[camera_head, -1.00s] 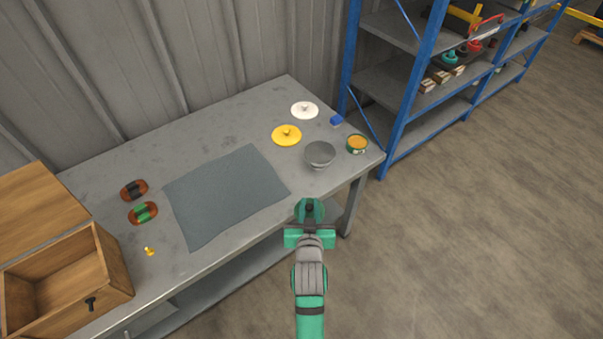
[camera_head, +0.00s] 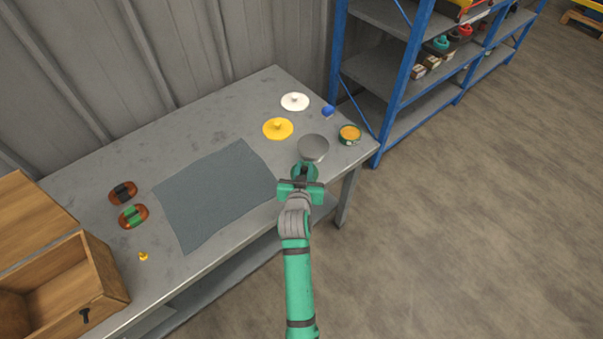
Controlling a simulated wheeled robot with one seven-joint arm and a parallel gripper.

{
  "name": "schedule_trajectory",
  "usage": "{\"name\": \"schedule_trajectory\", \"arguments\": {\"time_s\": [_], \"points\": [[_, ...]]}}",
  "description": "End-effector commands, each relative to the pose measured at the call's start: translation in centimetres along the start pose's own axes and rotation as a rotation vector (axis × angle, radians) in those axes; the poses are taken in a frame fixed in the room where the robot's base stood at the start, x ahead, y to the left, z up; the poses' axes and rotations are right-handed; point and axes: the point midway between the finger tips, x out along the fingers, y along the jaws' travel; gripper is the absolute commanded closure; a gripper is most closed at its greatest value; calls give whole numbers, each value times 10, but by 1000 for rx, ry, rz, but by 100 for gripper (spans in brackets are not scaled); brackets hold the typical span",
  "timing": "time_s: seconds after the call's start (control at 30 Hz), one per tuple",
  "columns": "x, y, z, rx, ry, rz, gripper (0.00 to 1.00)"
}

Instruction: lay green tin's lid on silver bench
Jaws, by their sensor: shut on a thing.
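The green tin (camera_head: 349,135) stands open at the right end of the silver bench (camera_head: 215,118), with orange contents showing. My gripper (camera_head: 304,180) is shut on a round green piece, which looks like the green tin's lid (camera_head: 305,169). The gripper holds it at the bench's front edge, just in front of the grey bowl in the picture. Its height above the bench is hard to tell, and the fingers are partly hidden by the wrist.
A grey bowl (camera_head: 313,148), yellow lid (camera_head: 278,129), white lid (camera_head: 295,102) and blue object (camera_head: 328,111) are near the right end. A grey mat (camera_head: 215,195) covers the middle. A wooden box (camera_head: 60,290) stands left. A blue-framed shelf (camera_head: 420,75) is at right.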

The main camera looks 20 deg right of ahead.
Motion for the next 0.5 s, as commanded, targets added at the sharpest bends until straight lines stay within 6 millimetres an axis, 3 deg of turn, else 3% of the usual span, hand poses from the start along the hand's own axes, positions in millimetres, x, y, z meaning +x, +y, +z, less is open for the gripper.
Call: {"name": "schedule_trajectory", "arguments": {"time_s": [0.13, 0.37, 0.5], "points": [[16, -12, 11, -3, 0, -7, 100], [27, -14, 18, -1, 1, -4, 100], [34, -12, 37, -1, -2, -1, 100]]}}
